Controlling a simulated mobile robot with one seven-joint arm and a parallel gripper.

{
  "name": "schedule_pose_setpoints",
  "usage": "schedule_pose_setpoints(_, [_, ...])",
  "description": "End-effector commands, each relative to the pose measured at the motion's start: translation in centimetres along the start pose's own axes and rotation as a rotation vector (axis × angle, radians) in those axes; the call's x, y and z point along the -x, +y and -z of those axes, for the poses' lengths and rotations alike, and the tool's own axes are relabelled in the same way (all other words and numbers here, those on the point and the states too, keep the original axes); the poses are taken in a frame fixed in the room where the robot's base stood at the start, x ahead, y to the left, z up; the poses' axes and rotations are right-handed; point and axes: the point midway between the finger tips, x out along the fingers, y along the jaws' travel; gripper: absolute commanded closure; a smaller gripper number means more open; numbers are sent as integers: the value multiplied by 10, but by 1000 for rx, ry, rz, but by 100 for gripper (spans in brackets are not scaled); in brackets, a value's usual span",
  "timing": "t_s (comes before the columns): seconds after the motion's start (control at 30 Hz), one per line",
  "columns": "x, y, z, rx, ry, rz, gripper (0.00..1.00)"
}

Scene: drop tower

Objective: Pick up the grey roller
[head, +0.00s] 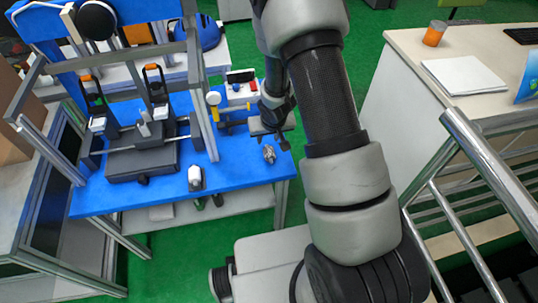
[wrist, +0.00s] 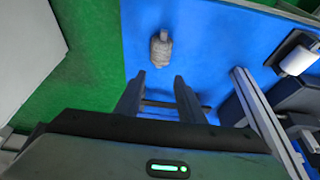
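The grey roller (head: 269,153) lies on the blue table top (head: 240,172) near its right edge. It also shows in the wrist view (wrist: 160,49), a small rough grey cylinder with a narrow end stub, just beyond my fingertips. My gripper (wrist: 157,84) is open, with bare blue table between its fingers. In the head view my gripper (head: 270,134) hangs over the table, a little behind the roller and apart from it.
A white roller in a dark holder (head: 195,178) stands to the left, also at the wrist view's right (wrist: 297,60). A metal frame (head: 203,90) rises over a dark grey tower base (head: 142,162). A small white device (head: 240,90) sits behind my gripper. Green floor lies right of the table.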

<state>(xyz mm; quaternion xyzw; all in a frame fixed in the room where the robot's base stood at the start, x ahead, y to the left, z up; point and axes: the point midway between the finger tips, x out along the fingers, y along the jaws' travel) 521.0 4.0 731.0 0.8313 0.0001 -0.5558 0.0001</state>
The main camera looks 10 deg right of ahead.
Motion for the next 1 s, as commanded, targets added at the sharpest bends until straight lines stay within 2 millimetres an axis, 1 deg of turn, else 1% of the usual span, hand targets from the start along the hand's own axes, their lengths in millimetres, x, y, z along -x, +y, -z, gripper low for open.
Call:
schedule_pose_setpoints(0.03, [-10, 0, -1, 0, -2, 0, 64])
schedule_pose_setpoints(0.1, [-17, 0, -1, 0, -1, 0, 64])
schedule_pose_setpoints(0.27, [-25, 0, 0, 0, 1, 0, 64])
schedule_pose_setpoints(0.33, [-33, 1, -1, 1, -1, -1, 64])
schedule_pose_setpoints(0.5, [-60, 3, -4, 2, -2, 0, 64])
schedule_pose_setpoints(0.6, [-70, 3, -3, 0, -1, 0, 64])
schedule_pose_setpoints(0.7, [-74, 3, -2, 0, 1, 0, 64])
schedule_pose_setpoints(0.9, [-74, 3, -2, 0, 1, 0, 64])
schedule_pose_setpoints(0.93, [-74, 3, -2, 0, 1, 0, 68])
schedule_pose_setpoints(1.0, [-74, 3, -2, 0, 0, 0, 80])
